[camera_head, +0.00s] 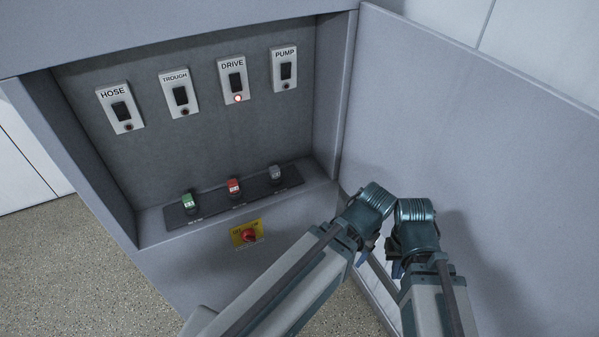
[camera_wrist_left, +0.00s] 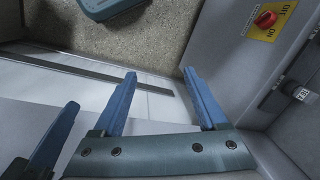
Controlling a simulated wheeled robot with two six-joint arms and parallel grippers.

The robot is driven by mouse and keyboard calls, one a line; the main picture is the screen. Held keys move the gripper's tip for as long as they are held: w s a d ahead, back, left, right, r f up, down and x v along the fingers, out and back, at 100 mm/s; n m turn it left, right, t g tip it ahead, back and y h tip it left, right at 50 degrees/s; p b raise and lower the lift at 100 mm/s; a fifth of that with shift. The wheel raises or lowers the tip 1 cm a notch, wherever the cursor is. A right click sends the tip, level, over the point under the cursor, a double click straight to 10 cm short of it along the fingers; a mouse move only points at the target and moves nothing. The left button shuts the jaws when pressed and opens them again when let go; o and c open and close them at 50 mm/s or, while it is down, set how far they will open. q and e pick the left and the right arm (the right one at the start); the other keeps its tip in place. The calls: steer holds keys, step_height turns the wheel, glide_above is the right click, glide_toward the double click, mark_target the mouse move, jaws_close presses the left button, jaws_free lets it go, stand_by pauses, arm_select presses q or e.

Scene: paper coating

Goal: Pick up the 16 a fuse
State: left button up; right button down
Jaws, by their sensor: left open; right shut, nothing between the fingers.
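Three fuses stand in a black strip (camera_head: 236,203) on the cabinet shelf: green (camera_head: 189,203), red (camera_head: 234,187) and grey (camera_head: 275,174). Their ratings are too small to read, so I cannot tell which is 16 A. A dark fuse with a white label (camera_wrist_left: 301,93) shows at the right edge of the left wrist view. My left gripper (camera_wrist_left: 159,73) is open and empty, its blue fingers apart from that fuse. In the head view it is mostly hidden under its wrist, right of the shelf. My right gripper (camera_head: 394,258) is shut and empty beside it.
Four labelled holders are on the back panel: HOSE (camera_head: 121,106), TROUGH (camera_head: 179,93), DRIVE (camera_head: 233,80), with a red light lit, and PUMP (camera_head: 284,69). A red switch on a yellow plate (camera_head: 247,234) is below the shelf. An open door (camera_head: 480,120) bounds the right.

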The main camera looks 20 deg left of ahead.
arm_select(q)
steer(key=w+a+f+n+t+y+b, duration=0.3)
steer(key=w+a+f+n+b, duration=0.2)
steer(key=w+a+f+b, duration=0.3)
steer(key=n+t+y+b, duration=0.8)
steer(key=t+y+b, duration=0.1)
steer(key=b, duration=1.2)
glide_toward(276, 174)
steer(key=shift+s+d+r, duration=0.75)
steer(key=shift+s, duration=0.1)
steer(key=x, duration=0.8)
steer(key=shift+w+a+f, duration=0.15)
steer(key=shift+a, duration=0.1)
steer(key=x, duration=0.3)
steer(key=f+x, duration=0.1)
steer(key=x, duration=0.1)
steer(key=shift+w+b, duration=0.3)
steer(key=shift+b, duration=0.1)
steer(key=shift+s+d, duration=0.1)
jaws_close()
